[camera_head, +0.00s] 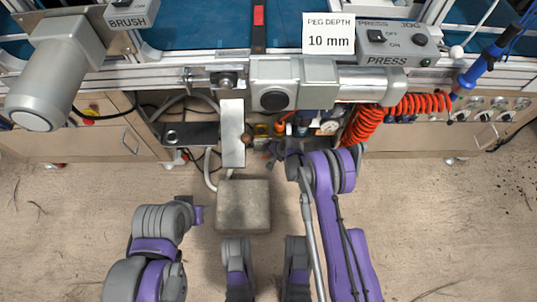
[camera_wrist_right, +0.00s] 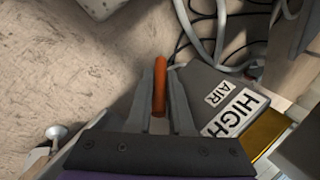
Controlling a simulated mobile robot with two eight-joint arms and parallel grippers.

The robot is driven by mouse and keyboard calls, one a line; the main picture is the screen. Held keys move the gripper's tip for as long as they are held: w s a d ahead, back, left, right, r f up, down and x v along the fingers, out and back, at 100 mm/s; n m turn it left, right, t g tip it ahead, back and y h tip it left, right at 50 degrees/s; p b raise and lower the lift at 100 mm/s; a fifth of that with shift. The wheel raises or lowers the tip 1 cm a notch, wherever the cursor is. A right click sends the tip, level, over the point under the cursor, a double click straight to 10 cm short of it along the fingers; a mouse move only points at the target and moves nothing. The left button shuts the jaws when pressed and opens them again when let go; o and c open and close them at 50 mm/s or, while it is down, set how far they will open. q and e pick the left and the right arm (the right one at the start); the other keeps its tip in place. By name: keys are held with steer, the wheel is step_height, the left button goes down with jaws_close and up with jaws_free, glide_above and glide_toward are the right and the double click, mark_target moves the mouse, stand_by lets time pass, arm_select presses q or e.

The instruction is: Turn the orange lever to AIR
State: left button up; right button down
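The orange lever (camera_wrist_right: 159,84) stands out in the right wrist view between the two fingers of my right gripper (camera_wrist_right: 163,88). The fingertips lie close against it on both sides. In the head view my right gripper (camera_head: 273,152) reaches in under the machine's front edge, and I cannot make out the lever there.
A coiled orange hose (camera_head: 385,115) hangs right of my right gripper. A grey block (camera_head: 243,207) stands on the floor in front. An upright metal plate (camera_head: 232,132) and a pressure gauge (camera_head: 328,127) are close by. Cables run behind the lever. The floor at the right is mostly clear.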

steer(key=shift+y, duration=0.3)
steer(key=shift+a+r+m+y, duration=0.1)
steer(key=shift+r+m+y, duration=0.15)
steer(key=shift+y, duration=0.95)
steer(key=shift+a+r+m+t+y, duration=0.15)
steer(key=shift+m+y, duration=0.1)
steer(key=shift+y, duration=0.6)
steer(key=shift+a+r+m+t+y, duration=0.1)
steer(key=shift+r+m+t+y, duration=0.1)
steer(key=shift+y, duration=0.65)
steer(key=c, duration=1.1)
jaws_free()
steer(key=p+v, duration=0.2)
steer(key=v, duration=0.8)
steer(key=shift+d, duration=0.4)
steer(key=shift+s+r, duration=0.1)
